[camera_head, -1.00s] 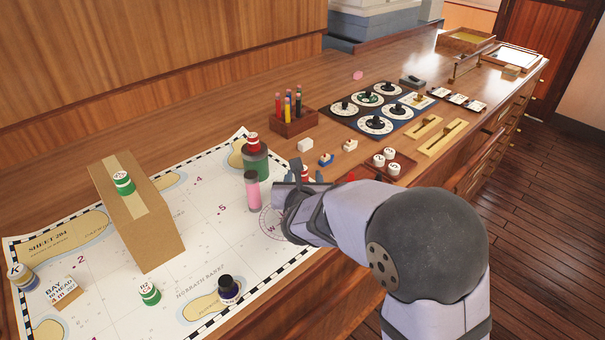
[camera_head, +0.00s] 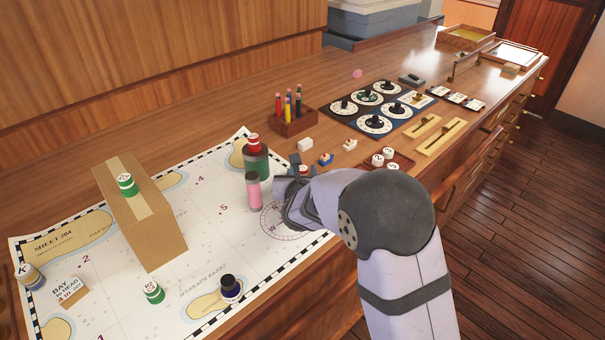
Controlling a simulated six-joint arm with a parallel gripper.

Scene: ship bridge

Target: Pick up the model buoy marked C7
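Several model buoys stand about the chart, and I cannot read C7 for certain on any of them. A green and white buoy (camera_head: 127,184) sits on top of a cardboard box. Another green and white buoy (camera_head: 153,292) stands on the chart near the front, its mark looking like R2. A dark buoy (camera_head: 230,288) is to its right.
Pencil holder (camera_head: 293,122), dial panel (camera_head: 350,129) and a small tray (camera_head: 402,163) lie beyond. The chart's middle is open.

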